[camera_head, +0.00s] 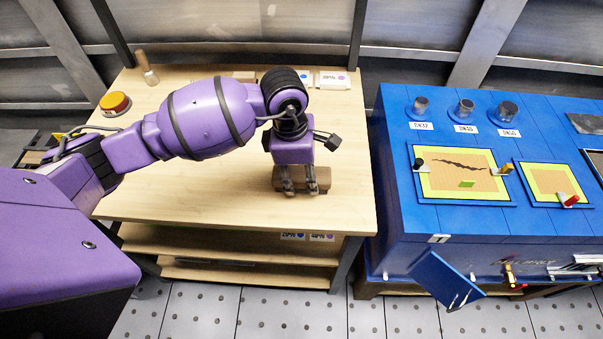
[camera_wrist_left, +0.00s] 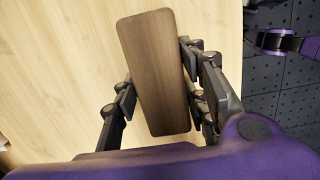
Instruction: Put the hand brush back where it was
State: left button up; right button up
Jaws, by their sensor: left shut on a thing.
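The hand brush, as I take it, is a brown wooden block with a flat, slightly tapered back (camera_head: 318,180). It is at the right front part of the wooden table (camera_head: 220,202). My left gripper (camera_head: 303,186) points down and is shut on it. In the left wrist view the brush's wooden back (camera_wrist_left: 155,70) shows between the fingers (camera_wrist_left: 160,103); its underside is hidden. I cannot tell whether it touches the table top. My right gripper is not in view.
A red and yellow button (camera_head: 115,103) and a wooden-handled tool (camera_head: 147,68) are at the table's back left. Labels (camera_head: 331,79) lie along the back. A blue bench (camera_head: 400,215) with knobs and panels stands to the right. The table's front middle is clear.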

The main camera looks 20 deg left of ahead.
aim_at(296, 173)
pick_arm(q)
jog(key=shift+f, duration=0.2)
jog(key=o, duration=1.1)
jog(key=shift+o, duration=0.2)
jog(key=shift+r, duration=0.1)
notch_tip(296, 173, up, 12)
jog(key=a, duration=0.1)
jog(key=shift+s+a, duration=0.15)
jog(key=shift+s, duration=0.05)
jog(key=shift+r, duration=0.1)
